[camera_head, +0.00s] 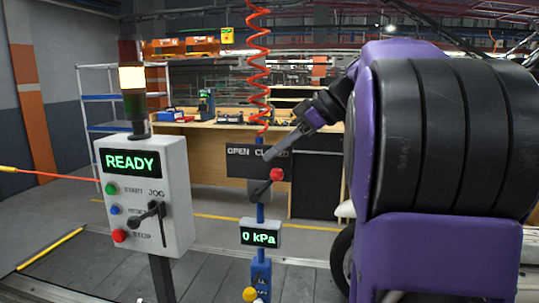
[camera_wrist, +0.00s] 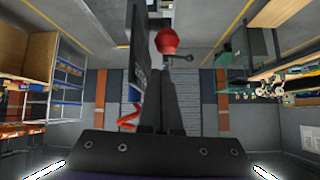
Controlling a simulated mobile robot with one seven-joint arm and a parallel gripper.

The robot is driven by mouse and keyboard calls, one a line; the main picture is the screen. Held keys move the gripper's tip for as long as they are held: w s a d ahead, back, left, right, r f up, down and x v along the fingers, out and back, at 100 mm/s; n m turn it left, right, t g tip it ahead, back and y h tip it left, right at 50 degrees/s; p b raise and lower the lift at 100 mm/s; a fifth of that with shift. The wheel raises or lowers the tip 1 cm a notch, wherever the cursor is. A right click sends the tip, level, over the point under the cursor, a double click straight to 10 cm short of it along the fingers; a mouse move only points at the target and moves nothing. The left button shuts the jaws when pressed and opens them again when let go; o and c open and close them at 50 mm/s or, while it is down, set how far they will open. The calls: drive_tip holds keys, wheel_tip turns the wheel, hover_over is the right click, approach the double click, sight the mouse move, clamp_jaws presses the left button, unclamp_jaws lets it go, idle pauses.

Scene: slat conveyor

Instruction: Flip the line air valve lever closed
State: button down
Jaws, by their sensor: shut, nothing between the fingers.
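The air valve lever has a red knob (camera_head: 276,174) on a dark arm that leans up and to the right, toward the CLOSED side of the black OPEN/CLOSED sign (camera_head: 240,155). The pressure display (camera_head: 260,236) below reads 0 kPa. My gripper (camera_head: 268,156) reaches in from the upper right; its shut, empty fingers cover part of the word CLOSED, just above the knob. In the wrist view the red knob (camera_wrist: 166,40) shows beyond the fingertips (camera_wrist: 165,74). Whether they touch it I cannot tell.
A coiled red air hose (camera_head: 258,75) hangs above the valve. A workbench (camera_head: 215,140) stands behind.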

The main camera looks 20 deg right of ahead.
drive_tip(key=s+d+r, duration=0.4)
drive_tip(key=s+d, duration=0.1)
drive_tip(key=d, duration=0.1)
drive_tip(key=shift+d+p, duration=0.25)
drive_tip(key=shift+p, duration=0.1)
idle(0.3)
